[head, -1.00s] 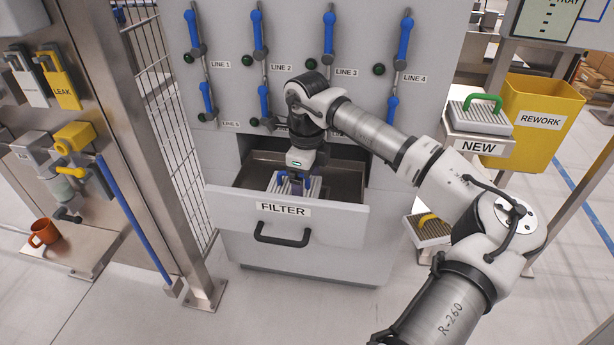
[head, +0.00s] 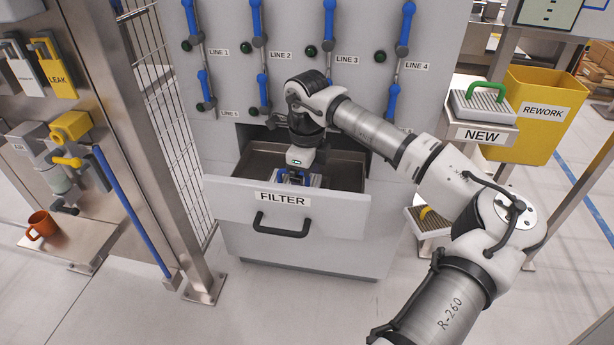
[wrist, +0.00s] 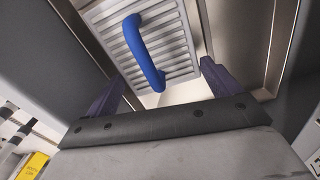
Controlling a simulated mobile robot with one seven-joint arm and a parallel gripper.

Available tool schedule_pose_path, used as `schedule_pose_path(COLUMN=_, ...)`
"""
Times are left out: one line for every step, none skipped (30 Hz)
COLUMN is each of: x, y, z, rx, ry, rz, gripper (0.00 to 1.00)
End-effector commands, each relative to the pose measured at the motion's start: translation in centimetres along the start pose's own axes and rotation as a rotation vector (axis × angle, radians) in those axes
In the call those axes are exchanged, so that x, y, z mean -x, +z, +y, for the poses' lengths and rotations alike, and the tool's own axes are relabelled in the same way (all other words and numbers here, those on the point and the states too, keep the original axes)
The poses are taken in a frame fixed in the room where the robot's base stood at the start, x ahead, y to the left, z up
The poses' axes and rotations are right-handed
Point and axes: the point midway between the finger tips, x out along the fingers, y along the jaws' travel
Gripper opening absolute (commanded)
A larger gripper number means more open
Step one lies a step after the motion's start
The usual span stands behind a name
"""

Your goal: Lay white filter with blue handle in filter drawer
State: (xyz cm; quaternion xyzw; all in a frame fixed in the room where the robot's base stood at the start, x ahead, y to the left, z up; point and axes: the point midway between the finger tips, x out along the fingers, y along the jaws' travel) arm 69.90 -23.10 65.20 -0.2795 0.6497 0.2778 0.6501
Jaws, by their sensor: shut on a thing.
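The white ribbed filter (wrist: 115,43) with its blue handle (wrist: 140,42) shows in the wrist view, between my gripper's two dark fingers. In the head view the filter (head: 314,181) is inside the open filter drawer (head: 340,212), partly hidden by the drawer front and my gripper. My gripper (head: 295,176) reaches down into the drawer and is shut on the blue handle. I cannot tell whether the filter's underside touches the drawer floor.
A filter with a green handle (head: 487,90) sits on the NEW stand (head: 482,134); a yellow-handled one (head: 430,222) lies lower. A yellow REWORK bin (head: 545,110) is at right. Blue line handles (head: 330,18) are on the cabinet above the drawer.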

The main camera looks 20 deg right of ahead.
Motion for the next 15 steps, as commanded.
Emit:
schedule_pose_path(x=-0.3, y=0.0, z=0.0, rx=0.000, ry=0.000, rz=0.000, gripper=0.65)
schedule_pose_path(x=-0.4, y=0.0, z=0.0, rx=0.000, ry=0.000, rz=0.000, gripper=0.65)
schedule_pose_path(x=-0.5, y=0.0, z=0.0, rx=0.000, ry=0.000, rz=0.000, gripper=0.65)
schedule_pose_path(x=-0.6, y=0.0, z=0.0, rx=0.000, ry=0.000, rz=0.000, gripper=0.65)
schedule_pose_path(x=-0.7, y=0.0, z=0.0, rx=0.000, ry=0.000, rz=0.000, gripper=0.65)
schedule_pose_path(x=-0.8, y=0.0, z=0.0, rx=0.000, ry=0.000, rz=0.000, gripper=0.65)
schedule_pose_path(x=-0.9, y=0.0, z=0.0, rx=0.000, ry=0.000, rz=0.000, gripper=0.65)
schedule_pose_path(x=-1.0, y=0.0, z=0.0, rx=0.000, ry=0.000, rz=0.000, gripper=0.65)
schedule_pose_path(x=-1.1, y=0.0, z=0.0, rx=0.000, ry=0.000, rz=0.000, gripper=0.65)
schedule_pose_path(x=-1.2, y=0.0, z=0.0, rx=0.000, ry=0.000, rz=0.000, gripper=0.65)
schedule_pose_path(x=-1.3, y=0.0, z=0.0, rx=0.000, ry=0.000, rz=0.000, gripper=0.65)
schedule_pose_path(x=-1.4, y=0.0, z=0.0, rx=0.000, ry=0.000, rz=0.000, gripper=0.65)
schedule_pose_path(x=-1.5, y=0.0, z=0.0, rx=0.000, ry=0.000, rz=0.000, gripper=0.65)
schedule_pose_path(x=-1.5, y=0.0, z=0.0, rx=0.000, ry=0.000, rz=0.000, gripper=0.65)
schedule_pose_path(x=-1.6, y=0.0, z=0.0, rx=0.000, ry=0.000, rz=0.000, gripper=0.65)
